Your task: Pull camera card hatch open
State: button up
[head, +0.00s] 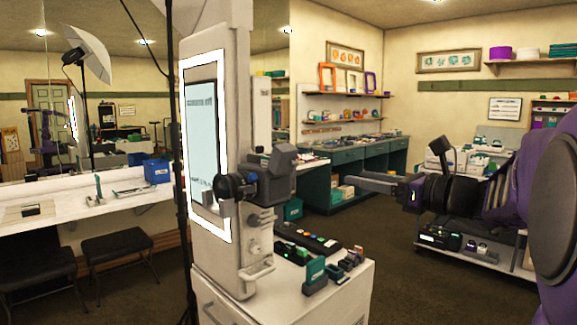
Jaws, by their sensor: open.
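A grey camera (266,184) with a black lens (229,187) at its left is mounted on the white booth column (215,60), in the middle of the head view. The side of the camera facing right is dark, and I cannot make out the outline or position of its card hatch. My gripper (352,182) is to the right of the camera at about its height in the picture. Its grey fingers point left toward the camera, are apart and hold nothing. A visible gap separates the fingertips from the camera body.
Below the camera, a white cabinet top (345,300) holds a dark button panel (307,238) and several small teal and dark items. A handle (257,277) sticks out of the column. A black stand pole (178,130) rises at left. Open floor lies behind the gripper.

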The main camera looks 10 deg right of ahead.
aim_at(297, 164)
jog(key=x, duration=1.7)
jog(key=shift+r, duration=0.35)
grip_shut()
dwell(0.6)
